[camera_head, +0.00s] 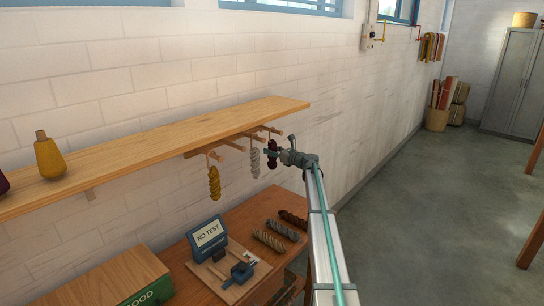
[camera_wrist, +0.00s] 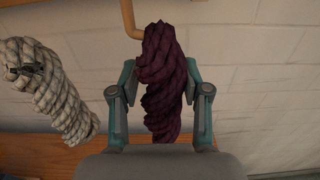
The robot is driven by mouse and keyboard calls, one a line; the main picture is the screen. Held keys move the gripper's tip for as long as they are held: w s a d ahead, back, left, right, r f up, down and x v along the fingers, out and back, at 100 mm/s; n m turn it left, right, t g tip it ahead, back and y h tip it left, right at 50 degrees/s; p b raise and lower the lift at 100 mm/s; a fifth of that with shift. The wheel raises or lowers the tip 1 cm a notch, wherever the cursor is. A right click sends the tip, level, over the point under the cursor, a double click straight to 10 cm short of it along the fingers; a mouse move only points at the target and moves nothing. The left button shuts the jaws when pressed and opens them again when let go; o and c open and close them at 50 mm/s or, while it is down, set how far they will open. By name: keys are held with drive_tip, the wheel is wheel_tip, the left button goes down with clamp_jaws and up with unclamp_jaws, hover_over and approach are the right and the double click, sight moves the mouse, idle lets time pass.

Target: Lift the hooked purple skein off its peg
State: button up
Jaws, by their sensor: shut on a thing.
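The purple skein (camera_wrist: 166,80) hangs in the middle of the wrist view, with a tan hook (camera_wrist: 129,16) at its top left. My gripper (camera_wrist: 160,97) has one finger on each side of it and is shut on it. In the head view the dark purple skein (camera_head: 272,150) shows small at the right end of the row, with my gripper (camera_head: 274,153) beside it. Several pegs (camera_head: 248,136) stick out under the wooden shelf. Whether the skein's top still bears on the hook is hard to tell.
A pale grey skein (camera_wrist: 48,90) hangs close on the left, and it shows in the head view (camera_head: 254,161). A yellow skein (camera_head: 214,183) hangs farther left. The shelf (camera_head: 170,146) is just above. Below, a bench (camera_head: 225,215) holds a NO TEST device (camera_head: 208,238) and loose skeins (camera_head: 268,240).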

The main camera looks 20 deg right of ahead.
sight(276, 145)
drive_tip(key=shift+r, duration=0.1)
drive_tip(key=shift+r+b, duration=0.3)
drive_tip(key=shift+r, duration=0.1)
drive_tip(key=shift+s+d+r+b, duration=0.1)
drive_tip(key=shift+s+r+b, duration=0.2)
drive_tip(key=shift+r, duration=0.3)
drive_tip(key=shift+s+d+r+b, duration=0.1)
drive_tip(key=shift+s+r+b, duration=0.05)
drive_tip(key=shift+r+b, duration=0.35)
drive_tip(key=b+v, duration=0.3)
drive_tip(key=v, duration=1.4)
drive_tip(key=shift+r, duration=0.2)
drive_tip(key=shift+a, duration=0.1)
drive_tip(key=shift+s+a+p, duration=0.25)
drive_tip(key=shift+s+a, duration=0.15)
drive_tip(key=shift+a, duration=0.35)
drive_tip(key=shift+s+a+p, duration=0.25)
drive_tip(key=shift+s+a, duration=0.15)
drive_tip(key=shift+a, duration=0.35)
drive_tip(key=p+v, duration=0.2)
drive_tip(key=v, duration=1.2)
